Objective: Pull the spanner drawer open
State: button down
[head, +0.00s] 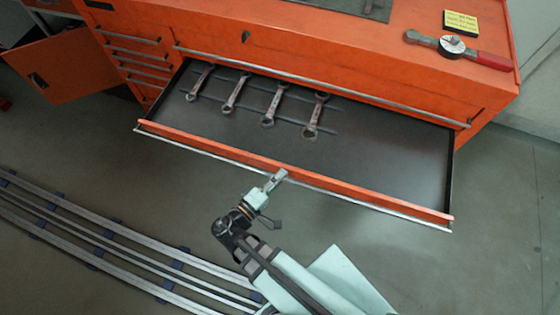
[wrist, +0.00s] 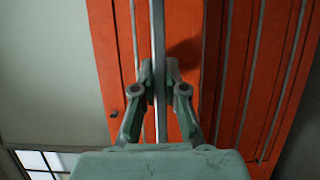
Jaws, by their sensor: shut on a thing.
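The spanner drawer (head: 385,160) stands pulled well out of the orange cabinet in the head view. Several spanners (head: 277,104) lie in a row in holders in its left half; the right half is bare. A long metal handle rail (head: 350,202) runs along the drawer's front edge. My gripper (head: 275,181) is at the middle of that front edge. In the wrist view my gripper (wrist: 159,90) has its two fingers on either side of the handle rail (wrist: 158,30), shut on it.
The orange cabinet (head: 330,50) has a closed drawer column (head: 135,55) and an open door (head: 65,68) at left. A torque wrench (head: 455,47) and a yellow note (head: 461,22) lie on top. Floor rails (head: 110,245) run at lower left. Floor right of my arm is clear.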

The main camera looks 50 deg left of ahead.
jog(key=c, duration=1.2)
grip_release()
jog(key=shift+s, duration=0.1)
jog(key=s+d, duration=0.1)
jog(key=s, duration=1)
jog(key=shift+s+d, duration=0.35)
jog(key=shift+d, duration=0.05)
